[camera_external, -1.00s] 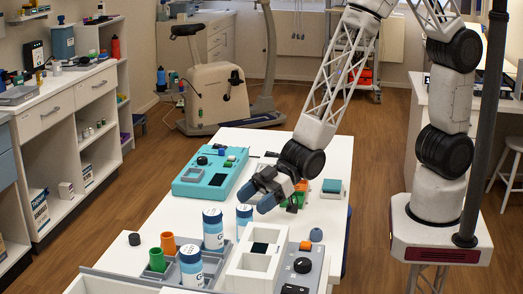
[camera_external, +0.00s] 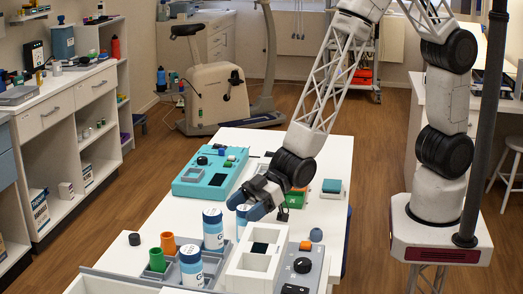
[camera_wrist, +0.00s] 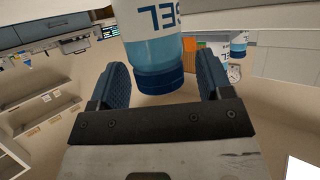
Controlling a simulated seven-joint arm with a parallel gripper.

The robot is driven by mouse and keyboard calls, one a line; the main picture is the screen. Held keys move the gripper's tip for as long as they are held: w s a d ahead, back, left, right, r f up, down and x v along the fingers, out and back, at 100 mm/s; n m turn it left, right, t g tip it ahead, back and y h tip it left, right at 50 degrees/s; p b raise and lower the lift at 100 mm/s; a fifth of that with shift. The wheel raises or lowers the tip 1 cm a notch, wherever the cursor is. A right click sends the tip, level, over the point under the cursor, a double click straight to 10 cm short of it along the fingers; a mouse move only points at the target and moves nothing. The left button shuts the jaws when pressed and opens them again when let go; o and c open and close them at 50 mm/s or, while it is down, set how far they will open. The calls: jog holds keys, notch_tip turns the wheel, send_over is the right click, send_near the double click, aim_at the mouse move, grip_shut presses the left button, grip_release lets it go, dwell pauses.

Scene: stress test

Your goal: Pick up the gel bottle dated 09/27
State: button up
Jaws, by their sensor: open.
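My gripper (camera_external: 254,200) is low over the white table, at the third, rearmost gel bottle (camera_external: 243,222), which it partly hides. In the wrist view, a bottle with upside-down "GEL" lettering (camera_wrist: 150,45) and a dark blue cap stands between my two blue fingers (camera_wrist: 162,75), with gaps on both sides. My gripper is open. Two more white-and-blue gel bottles stand to the left: one in the middle (camera_external: 213,232) and one in front (camera_external: 191,266). Another bottle (camera_wrist: 238,45) shows at the right of the wrist view. No date is readable on any bottle.
A green cup (camera_external: 157,260) and an orange cup (camera_external: 168,243) stand left of the bottles. A grey-white device (camera_external: 258,262) is close on the right. A teal case (camera_external: 205,180) lies behind. Small green and orange items (camera_external: 297,197) are beside my gripper.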

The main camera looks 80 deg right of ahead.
jog(key=shift+x, duration=0.9)
jog(key=shift+c, duration=0.3)
jog(key=c, duration=1)
